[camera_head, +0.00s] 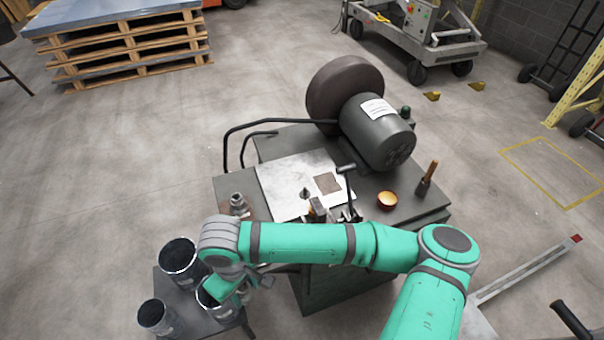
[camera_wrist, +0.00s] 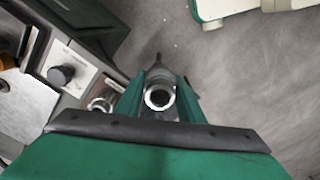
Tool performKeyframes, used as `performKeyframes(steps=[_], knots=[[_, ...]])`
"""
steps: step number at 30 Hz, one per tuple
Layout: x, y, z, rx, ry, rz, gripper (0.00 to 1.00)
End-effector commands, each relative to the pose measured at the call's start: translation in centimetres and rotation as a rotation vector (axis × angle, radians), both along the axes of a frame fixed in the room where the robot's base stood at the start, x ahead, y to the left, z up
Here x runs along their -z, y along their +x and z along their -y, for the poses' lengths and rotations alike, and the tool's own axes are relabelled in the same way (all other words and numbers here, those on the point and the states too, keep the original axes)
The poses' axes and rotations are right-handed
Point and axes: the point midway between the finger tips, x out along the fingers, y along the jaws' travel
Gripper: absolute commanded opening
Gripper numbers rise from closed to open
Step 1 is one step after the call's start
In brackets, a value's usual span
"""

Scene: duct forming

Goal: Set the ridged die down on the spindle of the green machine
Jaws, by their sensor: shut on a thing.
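My gripper (camera_wrist: 161,92) is shut on a grey metal piece with a round open end, which I take to be the ridged die (camera_wrist: 159,97); its ridges are not clear. In the head view my gripper (camera_head: 246,290) hangs low at the left, in front of the green machine (camera_head: 340,285), near the dark cans. The die is not clearly seen there. A stepped metal fitting (camera_head: 238,203) stands at the machine's left edge, apart from my gripper. I cannot tell whether it is the spindle. A dark pointed piece (camera_head: 305,193) stands on the machine's pale plate.
Several dark open cans (camera_head: 180,258) stand on a low stand beside the machine. The machine top carries a motor (camera_head: 378,130), a bent dark rail, a copper bowl (camera_head: 387,200) and a wooden-handled tool (camera_head: 427,178). Floor at left is clear up to the pallets (camera_head: 130,50).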

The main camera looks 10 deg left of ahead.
Motion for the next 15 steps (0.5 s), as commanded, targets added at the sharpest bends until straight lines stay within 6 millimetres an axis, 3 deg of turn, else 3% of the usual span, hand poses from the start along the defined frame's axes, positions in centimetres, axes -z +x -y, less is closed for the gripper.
performKeyframes(steps=[15], knots=[[14.0, 10.4, 15.3, 0.679, 0.008, -0.001, 0.0]])
